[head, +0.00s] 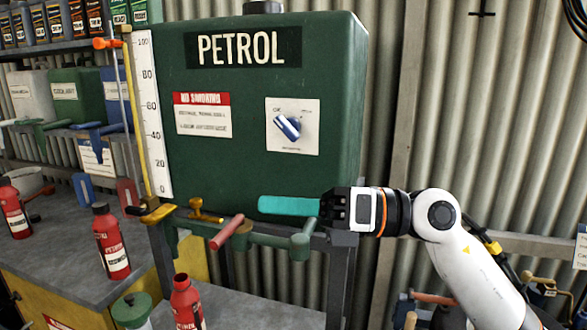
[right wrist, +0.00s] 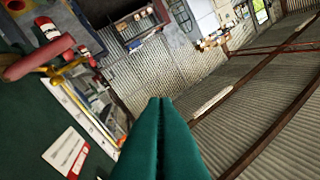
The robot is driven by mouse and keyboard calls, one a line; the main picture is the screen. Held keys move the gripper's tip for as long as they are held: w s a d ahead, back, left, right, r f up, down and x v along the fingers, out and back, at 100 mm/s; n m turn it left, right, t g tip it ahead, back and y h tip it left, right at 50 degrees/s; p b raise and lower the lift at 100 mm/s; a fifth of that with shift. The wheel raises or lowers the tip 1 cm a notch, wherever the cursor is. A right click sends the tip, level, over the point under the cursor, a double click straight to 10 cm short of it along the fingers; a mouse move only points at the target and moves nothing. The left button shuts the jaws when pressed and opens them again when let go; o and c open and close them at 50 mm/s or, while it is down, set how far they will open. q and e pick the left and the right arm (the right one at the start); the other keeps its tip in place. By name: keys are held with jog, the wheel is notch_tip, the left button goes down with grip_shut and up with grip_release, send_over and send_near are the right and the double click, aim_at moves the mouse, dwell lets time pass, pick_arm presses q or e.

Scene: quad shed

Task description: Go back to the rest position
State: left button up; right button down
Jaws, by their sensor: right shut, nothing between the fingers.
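My right gripper (head: 264,204) comes in from the right in the head view. Its teal fingers are shut and empty, pointing left across the lower front of the green petrol tank (head: 215,165). In the right wrist view its fingers (right wrist: 160,102) lie pressed together with nothing between them. I cannot tell the exact gap between the fingers and the tank. My left gripper is not in view.
Below the tank run green pipes, a brass tap (head: 206,211) and a red handle (head: 228,232), close to my right fingers. A blue-and-white knob (head: 287,128) is on the tank front. Red bottles (head: 112,245) stand on the grey benches at left and below.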

jog(key=w+d+f+m+t+h, duration=0.25)
jog(key=d+m+t, duration=0.25)
jog(key=m+t, duration=0.7)
jog(key=w+d+f+m+t+h, duration=0.1)
jog(key=w+d+f+m+t, duration=0.3)
jog(key=m+t, duration=0.75)
jog(key=s+d+f+m+g+h, duration=0.25)
jog(key=d+f+m+h, duration=0.35)
jog(key=f+m+h, duration=0.3)
jog(key=s+d+f+m+g+h, duration=0.1)
jog(key=d+f+m+g+h, duration=0.45)
jog(key=f+m, duration=0.55)
jog(key=s+d+f+m+g, duration=0.1)
jog(key=s+f+m+g, duration=0.1)
jog(key=s+f+g, duration=1.5)
jog(key=s+f+t, duration=0.2)
jog(key=s+f, duration=0.2)
jog(key=f, duration=1)
jog(key=s+f+t, duration=0.2)
jog(key=s+f, duration=0.1)
jog(key=f, duration=1.1)
jog(key=s+d+f+g, duration=0.1)
jog(key=s+d+f, duration=0.2)
jog(key=s+f, duration=1.4)
jog(key=shift+s+f+h, duration=0.15)
jog(key=shift+f+h, duration=0.1)
jog(key=shift+h, duration=0.15)
